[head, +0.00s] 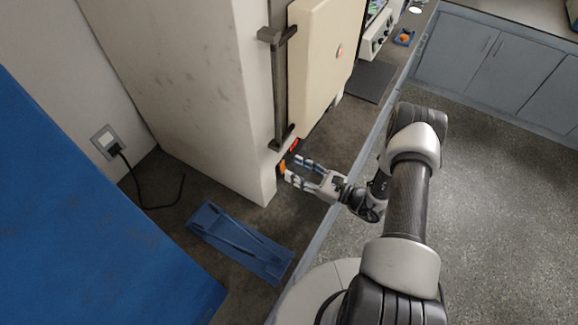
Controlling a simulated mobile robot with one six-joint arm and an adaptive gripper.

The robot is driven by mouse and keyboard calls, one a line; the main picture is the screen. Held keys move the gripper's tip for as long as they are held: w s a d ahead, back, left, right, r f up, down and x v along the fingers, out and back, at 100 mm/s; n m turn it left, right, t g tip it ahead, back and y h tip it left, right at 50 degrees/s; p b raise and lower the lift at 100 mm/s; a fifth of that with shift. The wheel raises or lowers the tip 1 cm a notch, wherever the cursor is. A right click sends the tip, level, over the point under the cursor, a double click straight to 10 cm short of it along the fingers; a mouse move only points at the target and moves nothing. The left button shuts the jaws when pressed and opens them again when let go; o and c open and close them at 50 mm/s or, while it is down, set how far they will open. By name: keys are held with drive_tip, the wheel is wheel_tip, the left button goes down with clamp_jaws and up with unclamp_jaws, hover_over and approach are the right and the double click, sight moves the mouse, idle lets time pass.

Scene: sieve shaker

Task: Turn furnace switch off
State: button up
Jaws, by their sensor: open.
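The furnace (210,80) is a large off-white cabinet on the bench, with a cream door (318,60) and a dark vertical handle (279,90). A small red lit switch (294,145) shows low on its front, below the door handle. An orange part (282,168) shows at the furnace's lower front corner, by one fingertip. My gripper (298,171) is open and empty, its fingers pointing left at the lower front of the furnace. One fingertip is close to the orange part; I cannot tell whether they touch. The switch's rocker position is too small to tell.
A blue tray-like object (240,242) lies on the bench at the lower left. A large blue surface (80,220) fills the left. A wall socket (106,141) has a black cord plugged in. A dark mat (371,82) lies beyond the furnace. Floor at right is clear.

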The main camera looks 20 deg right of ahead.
sight(283, 163)
drive_tip(key=shift+x, duration=1.7)
drive_tip(key=shift+c, duration=0.6)
clamp_jaws()
